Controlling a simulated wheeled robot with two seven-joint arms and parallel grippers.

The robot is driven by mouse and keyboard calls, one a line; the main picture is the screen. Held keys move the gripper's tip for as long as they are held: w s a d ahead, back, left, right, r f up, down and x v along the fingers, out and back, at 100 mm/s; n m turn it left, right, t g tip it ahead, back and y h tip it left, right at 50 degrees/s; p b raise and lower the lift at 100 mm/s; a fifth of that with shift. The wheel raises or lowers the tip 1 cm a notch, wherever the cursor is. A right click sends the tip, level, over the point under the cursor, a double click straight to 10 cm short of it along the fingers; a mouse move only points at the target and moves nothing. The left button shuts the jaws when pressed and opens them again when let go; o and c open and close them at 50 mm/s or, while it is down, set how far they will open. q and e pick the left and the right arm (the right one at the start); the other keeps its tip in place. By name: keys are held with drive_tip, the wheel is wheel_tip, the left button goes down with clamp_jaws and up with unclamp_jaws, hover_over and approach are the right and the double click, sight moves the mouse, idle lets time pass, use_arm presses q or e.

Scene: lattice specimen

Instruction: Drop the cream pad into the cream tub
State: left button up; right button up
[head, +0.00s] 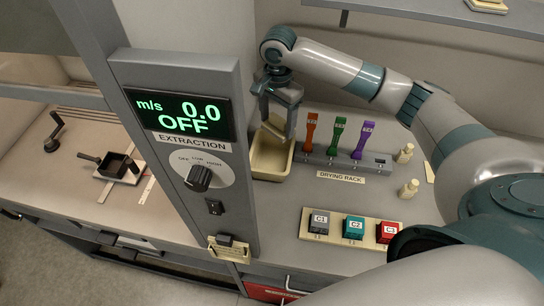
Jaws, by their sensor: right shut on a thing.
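The cream tub (256,172) stands on the bench just right of the extraction panel, which hides part of its left side. My right gripper (278,124) points down over the tub's far part. It is shut on the cream pad (272,129), which shows as a small pale piece between the fingers, partly hidden by them. The pad seems to be at or above the tub's rim; its exact height is hard to tell. My left gripper is not in view.
The extraction panel (180,125), reading 0.0 and OFF, stands close left of the tub. The drying rack (345,168) with orange, green and purple tools is close right. Nearer are coloured blocks on a cream holder (335,239). Small cream bottles (405,153) stand at right.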

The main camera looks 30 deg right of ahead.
drive_tip(key=shift+f, duration=2.6)
drive_tip(key=o, duration=1.1)
drive_tip(key=shift+r+b, duration=0.4)
drive_tip(key=shift+r, duration=0.4)
drive_tip(key=shift+r+b, duration=1.95)
drive_tip(key=shift+r, duration=5.95)
